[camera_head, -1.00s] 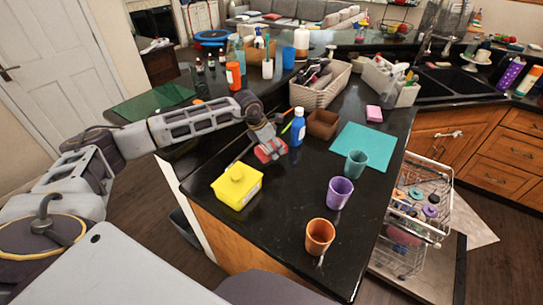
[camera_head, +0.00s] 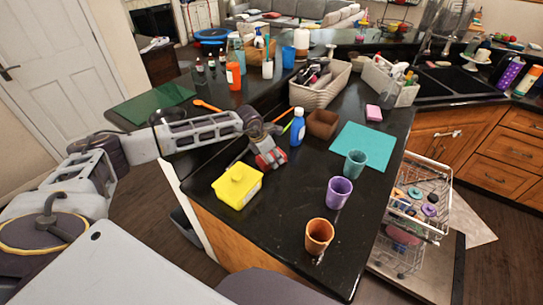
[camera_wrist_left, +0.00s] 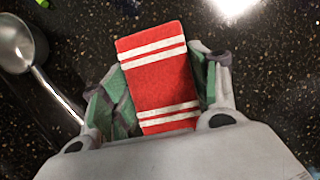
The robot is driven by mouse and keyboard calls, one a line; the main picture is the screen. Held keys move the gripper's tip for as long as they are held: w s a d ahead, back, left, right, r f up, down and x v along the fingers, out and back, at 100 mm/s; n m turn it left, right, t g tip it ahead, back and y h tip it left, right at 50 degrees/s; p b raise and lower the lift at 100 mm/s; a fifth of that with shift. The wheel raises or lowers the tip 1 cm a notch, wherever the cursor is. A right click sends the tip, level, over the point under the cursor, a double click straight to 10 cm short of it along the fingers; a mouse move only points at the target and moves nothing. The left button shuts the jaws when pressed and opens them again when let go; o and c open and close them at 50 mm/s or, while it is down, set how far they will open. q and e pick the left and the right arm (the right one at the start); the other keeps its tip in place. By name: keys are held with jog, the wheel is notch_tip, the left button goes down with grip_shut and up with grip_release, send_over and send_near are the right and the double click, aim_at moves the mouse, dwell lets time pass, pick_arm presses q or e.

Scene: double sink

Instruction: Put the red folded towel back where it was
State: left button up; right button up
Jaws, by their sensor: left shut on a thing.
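The red folded towel (camera_wrist_left: 160,80) has white stripes and shows between the fingers of my left gripper (camera_wrist_left: 157,95) in the left wrist view. My left gripper (camera_head: 267,152) is shut on it. In the head view a small red part of the towel (camera_head: 270,159) shows at the fingertips, close to the black counter, between the yellow container and the blue bottle. I cannot tell whether the towel touches the counter. My right gripper is not in view.
A yellow container (camera_head: 237,186) stands to the left and a blue bottle (camera_head: 298,127) to the right. A metal ladle (camera_wrist_left: 22,50) lies on the counter beside the gripper. A teal mat (camera_head: 364,147) and several cups are further right. The counter between is clear.

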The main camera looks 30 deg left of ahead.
pick_arm(q)
jog(key=shift+f, duration=0.1)
jog(key=o, duration=1)
jog(key=b+v, duration=0.1)
jog(key=v, duration=1.1)
jog(key=shift+b, duration=0.3)
